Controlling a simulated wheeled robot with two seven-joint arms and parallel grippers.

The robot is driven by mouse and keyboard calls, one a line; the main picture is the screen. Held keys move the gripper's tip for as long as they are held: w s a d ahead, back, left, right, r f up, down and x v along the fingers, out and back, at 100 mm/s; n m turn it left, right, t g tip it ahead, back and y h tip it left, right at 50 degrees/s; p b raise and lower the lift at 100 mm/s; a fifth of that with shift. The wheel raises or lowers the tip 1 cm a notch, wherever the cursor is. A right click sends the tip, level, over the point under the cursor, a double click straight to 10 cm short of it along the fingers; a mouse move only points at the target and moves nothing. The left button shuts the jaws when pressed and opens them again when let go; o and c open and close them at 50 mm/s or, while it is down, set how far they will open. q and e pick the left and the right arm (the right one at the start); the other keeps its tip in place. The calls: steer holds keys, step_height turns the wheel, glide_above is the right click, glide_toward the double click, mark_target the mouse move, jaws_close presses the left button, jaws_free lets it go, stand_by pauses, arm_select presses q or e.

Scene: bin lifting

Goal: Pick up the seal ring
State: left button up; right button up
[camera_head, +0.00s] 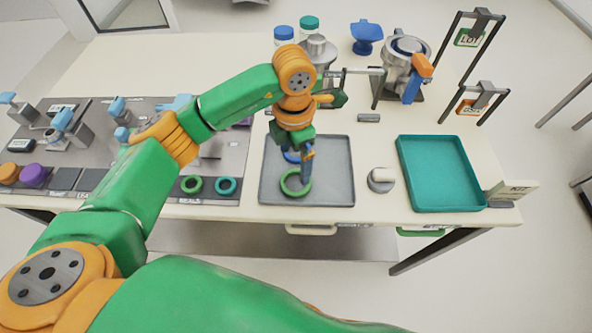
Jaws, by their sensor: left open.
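Several seal rings are in view. A green ring (284,187) lies in the grey tray (335,185), and a blue ring (287,157) is in the same tray behind it, partly hidden by my gripper. Another green ring (185,190) and a teal ring (233,190) lie side by side on the dark mat left of the tray. My left gripper (306,172) points down over the grey tray, its fingers at the green ring's right rear edge. It is open; whether it touches the ring cannot be told. My right gripper is not in view.
A teal tray (440,205) stands at the right of the table. A small round device (381,187) sits between the trays. The dark mat (235,150) holds several fixtures at left.

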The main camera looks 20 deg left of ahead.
mark_target(296, 185)
arm_select(q)
steer(key=f+p, duration=0.1)
steer(key=s+f+p, duration=0.1)
steer(key=f, duration=0.1)
steer(key=shift+s+d+f+p, duration=0.15)
steer(key=shift+d+f+p, duration=0.15)
steer(key=shift+d+p, duration=0.1)
steer(key=f, duration=0.3)
steer(key=shift+w+a, duration=0.15)
steer(key=shift+w, duration=0.15)
steer(key=shift+r, duration=0.1)
steer(key=c, duration=1.2)
